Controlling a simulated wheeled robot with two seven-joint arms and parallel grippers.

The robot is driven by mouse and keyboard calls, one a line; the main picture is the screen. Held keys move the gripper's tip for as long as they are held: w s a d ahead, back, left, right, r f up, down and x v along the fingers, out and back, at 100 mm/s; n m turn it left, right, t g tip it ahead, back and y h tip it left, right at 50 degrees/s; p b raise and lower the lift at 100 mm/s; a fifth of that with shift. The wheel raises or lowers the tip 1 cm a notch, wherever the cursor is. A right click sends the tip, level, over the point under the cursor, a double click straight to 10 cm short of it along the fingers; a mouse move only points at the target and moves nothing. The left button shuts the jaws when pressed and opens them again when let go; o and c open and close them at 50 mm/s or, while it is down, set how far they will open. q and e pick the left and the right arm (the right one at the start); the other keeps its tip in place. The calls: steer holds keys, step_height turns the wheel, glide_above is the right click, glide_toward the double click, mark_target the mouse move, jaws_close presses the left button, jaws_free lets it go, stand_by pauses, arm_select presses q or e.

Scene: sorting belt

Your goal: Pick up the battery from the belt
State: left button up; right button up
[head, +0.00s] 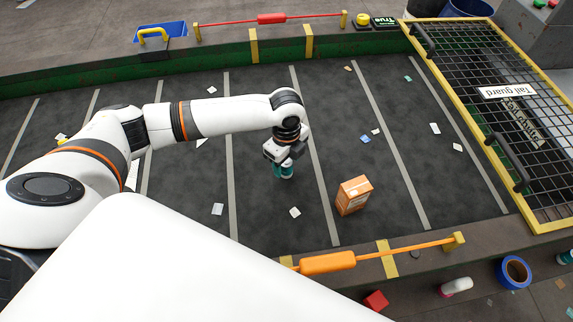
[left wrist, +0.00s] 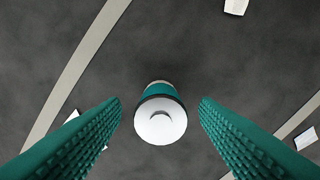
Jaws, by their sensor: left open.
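The battery (left wrist: 160,121) shows in the left wrist view as a short upright cylinder with a pale round end, a raised nub and a teal side. It stands on the dark belt, between and beyond the two ribbed teal fingers. My left gripper (left wrist: 160,108) is open, with a gap on each side of the battery. In the head view my left gripper (head: 284,171) points down low over the middle of the belt. There I cannot clearly tell the battery from the teal fingers. My right gripper is not in view.
A brown box (head: 353,195) stands on the belt right of my left gripper. Paper scraps and a small blue piece (head: 365,139) lie around. A yellow-framed mesh guard (head: 490,110) covers the right end. An orange cord handle (head: 328,262) runs along the near edge.

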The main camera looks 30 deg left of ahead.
mark_target(286, 168)
arm_select(q)
steer(key=shift+f, duration=1.55)
steer(key=shift+c, duration=0.5)
steer(key=shift+r, duration=0.1)
steer(key=c, duration=1)
